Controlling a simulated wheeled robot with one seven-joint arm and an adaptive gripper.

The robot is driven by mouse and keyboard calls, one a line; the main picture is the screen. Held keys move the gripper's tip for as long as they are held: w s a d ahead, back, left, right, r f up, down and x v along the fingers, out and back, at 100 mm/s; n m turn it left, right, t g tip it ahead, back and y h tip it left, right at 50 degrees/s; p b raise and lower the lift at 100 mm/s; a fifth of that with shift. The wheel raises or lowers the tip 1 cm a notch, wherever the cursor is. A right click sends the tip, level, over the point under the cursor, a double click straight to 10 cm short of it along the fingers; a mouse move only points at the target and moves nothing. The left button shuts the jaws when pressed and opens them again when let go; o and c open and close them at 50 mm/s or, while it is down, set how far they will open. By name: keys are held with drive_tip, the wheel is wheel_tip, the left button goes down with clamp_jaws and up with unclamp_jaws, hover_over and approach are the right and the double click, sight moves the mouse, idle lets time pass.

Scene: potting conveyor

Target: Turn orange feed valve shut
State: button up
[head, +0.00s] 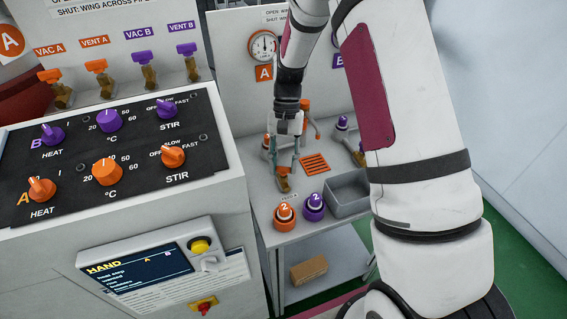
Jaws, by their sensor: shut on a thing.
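The orange feed valve (283,184) is a small brass-bodied valve with an orange wing, low on the bench top in the head view, behind a small label. My gripper (284,164) points down over it from behind, with its fingers at the wing. It is shut on the valve's wing, which the fingers largely hide. The exact angle of the wing is too small and covered to tell.
Orange and purple round knobs marked 2 (284,212) stand just in front on the bench. A grey tray (347,194) is to the right. A purple-topped valve (345,128) stands further right. The control console (110,150) fills the left.

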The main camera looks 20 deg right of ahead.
drive_tip(key=n+h, duration=0.1)
drive_tip(key=n, duration=0.4)
drive_tip(key=shift+a+h+b, duration=0.1)
drive_tip(key=shift+h+b, duration=0.25)
drive_tip(key=shift+h, duration=0.05)
idle(0.3)
drive_tip(key=o, duration=1.2)
drive_tip(key=shift+c, duration=0.2)
drive_tip(key=v, duration=1.2)
drive_tip(key=shift+w+a, duration=0.15)
drive_tip(key=shift+w, duration=0.15)
drive_tip(key=shift+f, duration=0.1)
